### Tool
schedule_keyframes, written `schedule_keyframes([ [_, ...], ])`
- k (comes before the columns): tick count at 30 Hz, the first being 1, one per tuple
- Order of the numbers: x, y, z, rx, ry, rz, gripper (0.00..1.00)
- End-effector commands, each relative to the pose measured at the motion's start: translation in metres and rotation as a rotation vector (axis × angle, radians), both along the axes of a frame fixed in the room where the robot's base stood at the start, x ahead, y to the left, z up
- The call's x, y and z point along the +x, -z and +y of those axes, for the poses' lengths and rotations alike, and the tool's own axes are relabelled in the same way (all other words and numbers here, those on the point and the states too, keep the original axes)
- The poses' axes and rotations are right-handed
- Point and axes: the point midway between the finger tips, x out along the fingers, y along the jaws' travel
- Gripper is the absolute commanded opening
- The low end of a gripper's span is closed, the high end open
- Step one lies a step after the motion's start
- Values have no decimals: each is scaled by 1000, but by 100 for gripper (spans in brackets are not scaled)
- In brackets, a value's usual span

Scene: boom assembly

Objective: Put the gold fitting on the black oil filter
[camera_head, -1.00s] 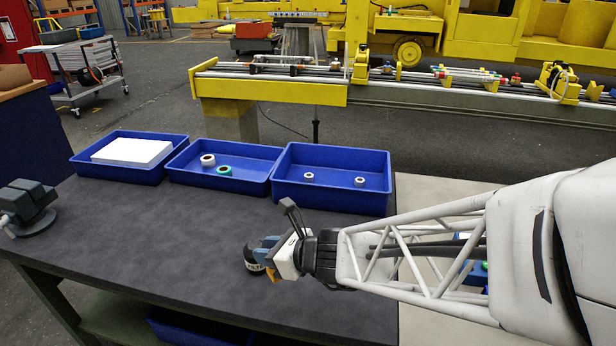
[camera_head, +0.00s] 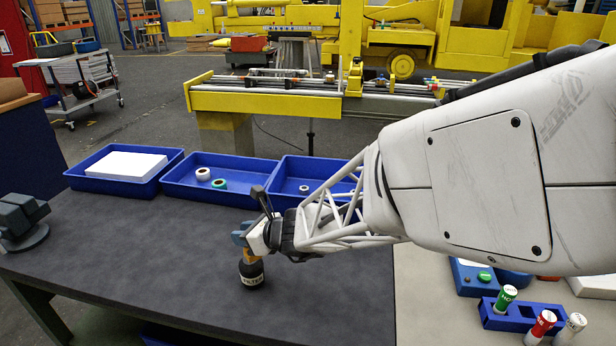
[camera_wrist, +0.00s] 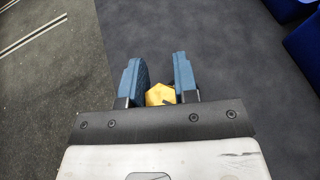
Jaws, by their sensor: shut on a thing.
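The black oil filter (camera_head: 252,275), with a white "FILTER" label, stands upright on the dark table. The gold fitting (camera_head: 250,255) shows right at the filter's top, below my gripper (camera_head: 241,238). I cannot tell whether it is seated on the filter or held just over it. In the wrist view the gold fitting (camera_wrist: 159,93) is a hexagonal piece between the two blue fingers of my gripper (camera_wrist: 157,82), which is shut on it. The filter is hidden in the wrist view.
Three blue trays line the table's back: one with a white block (camera_head: 126,165), one with a white ring (camera_head: 203,174) and a green ring (camera_head: 220,184), one with a small ring (camera_head: 304,188). A vise (camera_head: 20,220) stands at left. A blue rack (camera_head: 520,315) holds labelled tubes at right.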

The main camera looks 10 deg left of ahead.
Motion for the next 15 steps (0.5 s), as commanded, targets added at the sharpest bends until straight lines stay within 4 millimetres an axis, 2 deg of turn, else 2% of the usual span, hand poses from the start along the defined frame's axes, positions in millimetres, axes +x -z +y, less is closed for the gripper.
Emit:
schedule_keyframes([
  [6, 20, 2, 18, 1, -1, 0, 0],
  [15, 27, 3, 23, 1, 0, -1, 0],
])
